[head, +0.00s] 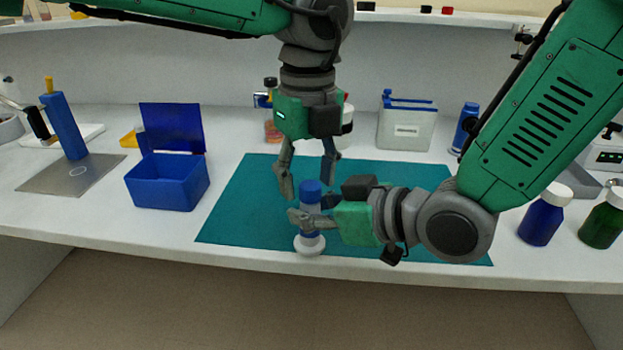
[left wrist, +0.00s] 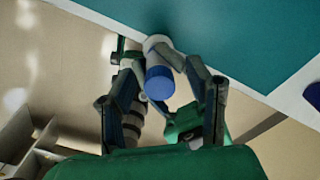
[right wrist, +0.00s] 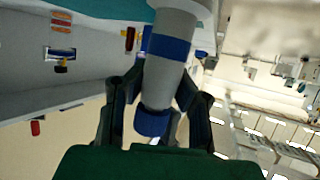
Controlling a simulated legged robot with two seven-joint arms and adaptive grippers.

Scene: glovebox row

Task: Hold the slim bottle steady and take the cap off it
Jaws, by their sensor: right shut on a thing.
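The slim bottle (head: 309,237) is grey with a blue band and stands upright at the mat's front edge, with a wide pale foot. Its blue cap (head: 311,188) sits on top; it also shows in the left wrist view (left wrist: 159,84) and the right wrist view (right wrist: 153,124). My right gripper (head: 311,212) comes in from the right and is shut on the bottle's body below the cap. My left gripper (head: 306,187) points down from above, open, with its fingers on either side of the cap and apart from it. The right fingers hide part of the bottle.
An open blue box (head: 167,183) stands left of the teal mat (head: 235,215). A blue bottle (head: 543,215) and a green bottle (head: 604,222) stand at the right. A grey-white container (head: 405,128) stands behind the mat. The mat's left part is clear.

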